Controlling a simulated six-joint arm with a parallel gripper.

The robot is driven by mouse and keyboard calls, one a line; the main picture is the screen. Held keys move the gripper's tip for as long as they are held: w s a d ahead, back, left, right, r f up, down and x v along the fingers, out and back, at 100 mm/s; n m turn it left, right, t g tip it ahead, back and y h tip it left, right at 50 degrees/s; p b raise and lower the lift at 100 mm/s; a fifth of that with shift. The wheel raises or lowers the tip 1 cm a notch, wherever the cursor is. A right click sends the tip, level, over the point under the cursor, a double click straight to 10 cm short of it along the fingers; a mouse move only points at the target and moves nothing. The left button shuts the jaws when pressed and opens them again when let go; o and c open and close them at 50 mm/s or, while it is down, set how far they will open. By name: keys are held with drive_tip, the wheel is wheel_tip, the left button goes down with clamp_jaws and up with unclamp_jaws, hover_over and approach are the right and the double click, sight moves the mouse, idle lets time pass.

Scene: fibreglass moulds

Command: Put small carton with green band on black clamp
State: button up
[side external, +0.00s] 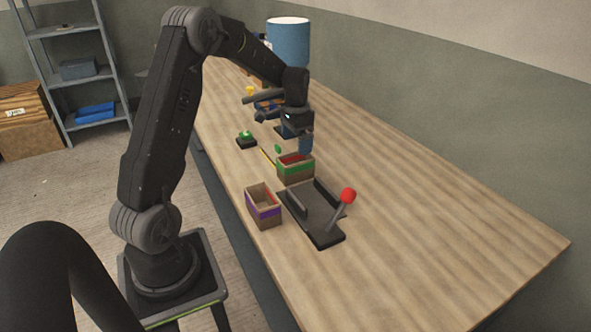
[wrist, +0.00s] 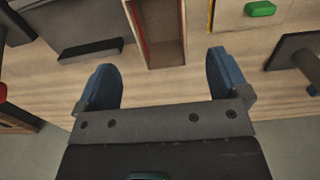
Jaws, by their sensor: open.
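The small carton with the green band (side external: 295,174) stands open-topped on the bench, behind the black clamp in the side view, with red showing inside. The black clamp (side external: 321,214) lies flat with a red-knobbed lever on its right, and its bed looks empty. My gripper (side external: 296,139) is open and empty, just above and behind the green-banded carton. In the wrist view, an open carton (wrist: 163,52) with a red inner side lies ahead of the gap between my blue fingers (wrist: 163,82); its band is hidden. The clamp (wrist: 75,28) shows at the upper left.
A carton with a purple band (side external: 264,210) stands left of the clamp, close to it. A green-topped black item (side external: 246,139) and a yellow strip (side external: 267,155) lie behind. A blue cylinder (side external: 289,42) stands farther back. The bench on the right is clear.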

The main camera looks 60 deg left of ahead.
sight(296, 159)
drive_tip(key=shift+s+a+f, duration=0.1)
drive_tip(key=shift+f, duration=3.45)
drive_tip(key=shift+c, duration=0.2)
drive_tip(key=c, duration=1)
drive_tip(key=shift+r, duration=0.15)
